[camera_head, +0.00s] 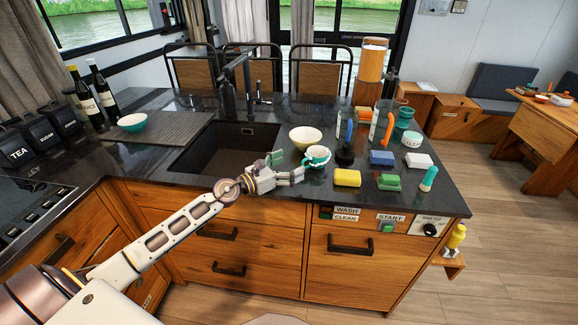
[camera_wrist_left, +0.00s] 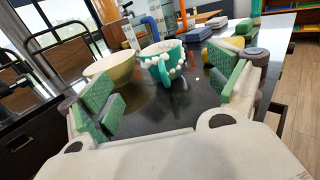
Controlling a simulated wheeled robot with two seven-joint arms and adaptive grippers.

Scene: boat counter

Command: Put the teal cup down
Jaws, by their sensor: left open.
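The teal cup (camera_head: 317,158) has a white, knobbly pattern and stands upright on the dark counter, to the right of a cream bowl (camera_head: 305,138). My left gripper (camera_head: 288,167) is open and empty, just left of the cup and apart from it. In the left wrist view, the cup (camera_wrist_left: 163,66) is beyond the gap between the green finger pads, with its teal handle facing the gripper. The cream bowl (camera_wrist_left: 110,70) is beside it, behind the left finger. My right gripper is in neither view.
A yellow sponge (camera_head: 347,178) lies right of the cup, near the front edge. Several blue, green and white blocks, a teal bottle (camera_head: 429,178) and tall clear containers stand farther right. The sink (camera_head: 215,150) is left. A tap (camera_head: 240,85) stands behind it.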

